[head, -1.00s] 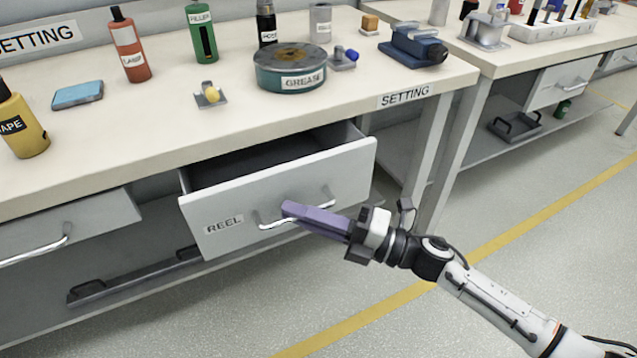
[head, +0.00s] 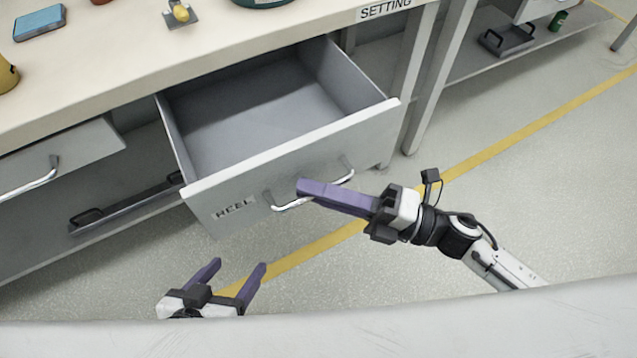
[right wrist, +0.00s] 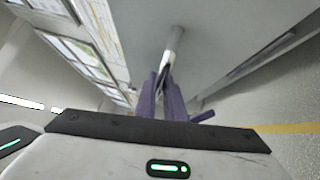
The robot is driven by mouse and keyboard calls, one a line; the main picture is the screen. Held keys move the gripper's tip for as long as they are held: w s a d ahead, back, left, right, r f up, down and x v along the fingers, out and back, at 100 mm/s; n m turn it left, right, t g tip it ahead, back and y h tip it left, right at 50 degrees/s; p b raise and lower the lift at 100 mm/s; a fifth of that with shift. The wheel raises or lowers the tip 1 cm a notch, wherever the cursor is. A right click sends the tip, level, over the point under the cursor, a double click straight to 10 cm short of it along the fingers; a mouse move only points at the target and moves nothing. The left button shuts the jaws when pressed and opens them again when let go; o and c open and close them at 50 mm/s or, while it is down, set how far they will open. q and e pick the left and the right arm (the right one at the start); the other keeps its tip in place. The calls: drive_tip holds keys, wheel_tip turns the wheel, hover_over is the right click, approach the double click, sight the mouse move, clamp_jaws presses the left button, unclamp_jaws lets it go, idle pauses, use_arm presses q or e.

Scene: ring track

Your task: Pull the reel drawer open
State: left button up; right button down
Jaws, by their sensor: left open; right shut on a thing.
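The reel drawer (head: 225,190) stands well out from under the table, and its inside shows bare grey with nothing seen in it. Its front carries the label REEL and a curved metal handle (head: 345,177). My right gripper (head: 303,190) is shut on this handle, coming from the right. In the right wrist view, its purple fingers (right wrist: 168,98) close around the handle bar (right wrist: 174,45). My left gripper (head: 236,268) is open and empty, low in the head view, in front of the drawer and apart from it.
Another drawer (head: 60,160) with a handle is at the left. A dark-handled tray (head: 130,205) lies on the lower shelf. The floor in front is clear.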

drive_tip(key=c, duration=1.8)
unclamp_jaws()
drive_tip(key=shift+c, duration=0.2)
drive_tip(key=shift+d, duration=0.1)
drive_tip(key=v, duration=1)
drive_tip(key=shift+d, duration=0.1)
